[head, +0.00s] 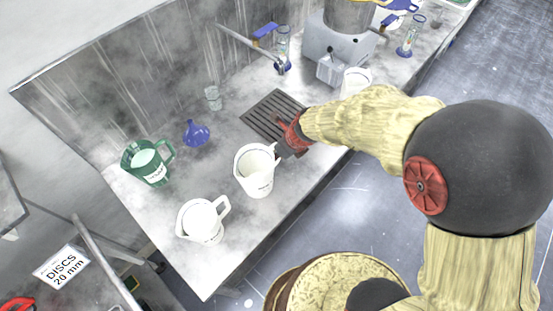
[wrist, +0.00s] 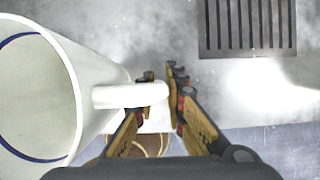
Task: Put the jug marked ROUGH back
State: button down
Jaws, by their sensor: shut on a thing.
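My gripper (head: 281,150) is shut on the handle of a white jug (head: 254,172), at the front edge of the bench. In the wrist view the handle of this jug (wrist: 35,95) lies between my two fingers (wrist: 160,82). The jug is upright and looks empty, with a blue line inside near its rim. Its label is too small to read, and I cannot tell whether its base touches the bench. Another white jug (head: 202,224) and a green jug (head: 145,166), both with pale contents, stand to the left; their labels are also unreadable.
A blue funnel (head: 196,134) and a small glass (head: 213,98) stand behind. A dark drain grate (head: 270,112) lies beside my gripper. A grey machine (head: 338,45), another white vessel (head: 357,78) and glass cylinders (head: 283,48) are farther right. Bare bench (head: 225,262) shows at the front.

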jog(key=shift+w+a+f+b, duration=0.1)
jog(key=shift+w+f+b, duration=0.45)
jog(key=shift+f, duration=0.75)
jog(key=shift+w+d+f+b, duration=0.1)
jog(key=shift+w+f+b, duration=0.15)
jog(key=shift+w+f, duration=0.8)
jog(key=shift+w+a+f+b, duration=0.1)
jog(key=shift+w+f+b, duration=0.25)
jog(key=shift+f, duration=1.25)
jog(key=shift+s+f, duration=0.1)
jog(key=shift+f, duration=0.1)
jog(key=c, duration=1.8)
grip_release()
jog(key=shift+c, duration=0.2)
jog(key=shift+r, duration=0.55)
jog(key=p+v, duration=0.3)
jog(key=v, duration=0.8)
jog(key=shift+r, duration=0.15)
